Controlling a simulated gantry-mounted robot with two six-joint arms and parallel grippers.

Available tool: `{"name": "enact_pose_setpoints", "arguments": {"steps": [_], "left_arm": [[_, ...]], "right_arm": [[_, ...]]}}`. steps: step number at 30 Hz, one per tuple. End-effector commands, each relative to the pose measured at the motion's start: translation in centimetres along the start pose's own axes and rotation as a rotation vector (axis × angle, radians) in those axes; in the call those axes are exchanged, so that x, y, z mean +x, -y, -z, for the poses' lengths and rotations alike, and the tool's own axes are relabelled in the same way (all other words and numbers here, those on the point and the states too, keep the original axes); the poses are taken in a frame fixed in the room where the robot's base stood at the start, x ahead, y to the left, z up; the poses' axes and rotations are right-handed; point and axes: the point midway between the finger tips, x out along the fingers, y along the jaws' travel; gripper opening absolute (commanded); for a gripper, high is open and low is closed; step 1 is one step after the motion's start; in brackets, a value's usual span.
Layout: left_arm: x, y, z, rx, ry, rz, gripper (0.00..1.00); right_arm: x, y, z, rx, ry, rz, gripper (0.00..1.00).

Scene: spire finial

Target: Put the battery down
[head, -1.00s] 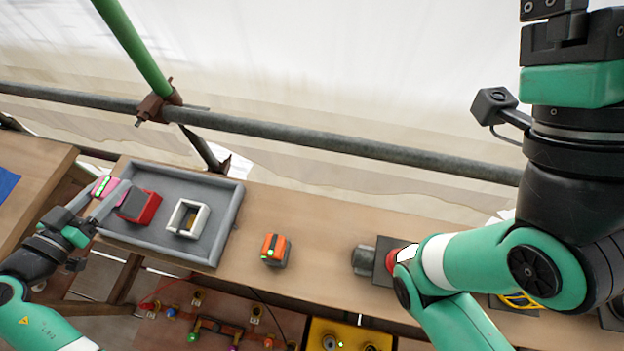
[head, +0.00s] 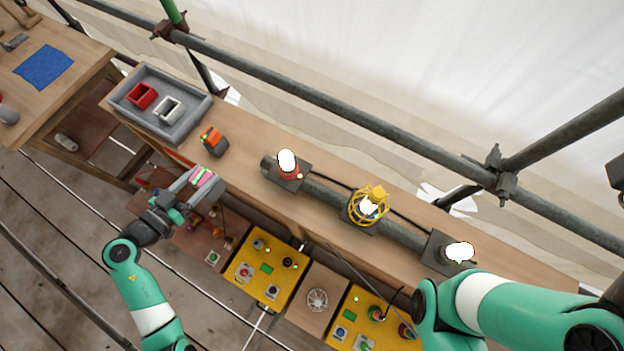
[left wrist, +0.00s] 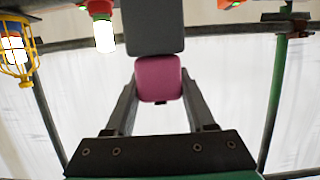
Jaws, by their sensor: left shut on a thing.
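The battery (head: 203,177), pink with a green strip, is held between the fingers of my left gripper (head: 196,181) in the head view. It appears over the bench's front edge, but its height is unclear. In the left wrist view, the pink end (left wrist: 158,78) sits between both fingers, with a dark grey block directly beyond it; I cannot tell if they are one piece. An orange and dark grey block (head: 213,140) with a green light stands on the bench behind the gripper. My right arm is at the lower right; its gripper is out of view.
A grey tray (head: 205,107) at the bench's left end holds a red box (head: 141,96) and a white box (head: 168,108). A pipe with lamps, one in a yellow cage (head: 369,204), runs along the bench (head: 245,170). Yellow control panels (head: 265,268) stand below.

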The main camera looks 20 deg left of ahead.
Motion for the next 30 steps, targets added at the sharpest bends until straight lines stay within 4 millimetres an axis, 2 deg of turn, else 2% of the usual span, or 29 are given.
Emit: {"name": "enact_pose_setpoints", "arguments": {"steps": [10,13,17,23,24,30], "left_arm": [[-0.1,-0.1,0.0,0.0,-0.001,0.003,0.0],[0.7,0.0,-0.3,0.001,-0.001,0.002,0.0],[4.0,0.1,-1.0,0.004,-0.002,-0.002,0.0],[10.3,0.5,-1.9,0.003,-0.002,-0.001,0.0],[11.3,0.6,-2.9,0.0,-0.001,-0.001,0.0],[14.6,0.9,-4.8,0.0,-0.001,0.002,0.0]], "right_arm": [[0.1,0.0,0.0,0.001,0.001,0.001,0.92],[-0.3,0.0,-0.3,0.001,0.001,0.001,0.92],[-1.5,0.0,-1.4,0.001,0.0,0.001,0.92],[-3.8,0.0,-3.6,0.0,0.001,0.0,0.92],[-4.6,0.0,-4.2,0.0,0.0,0.0,0.92],[-6.3,0.1,-5.8,0.0,0.001,0.0,0.92]]}}
